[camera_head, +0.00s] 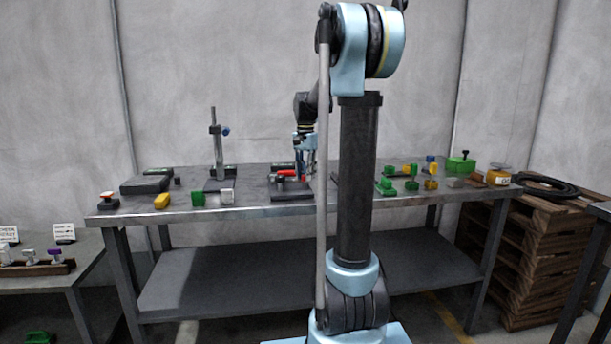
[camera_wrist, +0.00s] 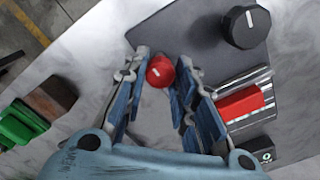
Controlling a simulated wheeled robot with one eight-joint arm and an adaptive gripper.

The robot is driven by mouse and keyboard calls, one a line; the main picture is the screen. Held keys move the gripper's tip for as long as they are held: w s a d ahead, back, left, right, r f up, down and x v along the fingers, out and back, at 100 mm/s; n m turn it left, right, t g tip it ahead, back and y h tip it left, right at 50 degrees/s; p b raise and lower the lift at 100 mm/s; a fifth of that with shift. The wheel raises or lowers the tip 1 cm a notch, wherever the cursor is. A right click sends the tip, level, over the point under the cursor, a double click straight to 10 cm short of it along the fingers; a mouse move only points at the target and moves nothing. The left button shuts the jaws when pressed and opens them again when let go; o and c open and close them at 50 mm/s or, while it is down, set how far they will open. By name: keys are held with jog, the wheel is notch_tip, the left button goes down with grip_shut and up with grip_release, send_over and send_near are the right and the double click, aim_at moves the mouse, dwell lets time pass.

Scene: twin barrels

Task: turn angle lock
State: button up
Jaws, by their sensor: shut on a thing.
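A small round red knob (camera_wrist: 161,71) with a light mark on its face is between the fingertips of my gripper (camera_wrist: 164,66) in the wrist view. The fingers are shut on it, one on each side. The knob is on a dark grey plate (camera_wrist: 188,34), which also carries a larger black knob (camera_wrist: 245,27) with a white line, to the upper right. No label shows which part is the angle lock.
A red block (camera_wrist: 241,103) sits on a metal fixture right of my fingers. Pallets (camera_head: 525,250) stand at the right.

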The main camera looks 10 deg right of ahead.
jog(key=n, duration=0.8)
jog(key=shift+a+n, duration=0.1)
jog(key=shift+n, duration=0.3)
jog(key=n, duration=0.8)
jog(key=shift+w+n, duration=0.1)
jog(key=shift+n, duration=0.5)
jog(key=o, duration=1.1)
jog(key=shift+c, duration=0.2)
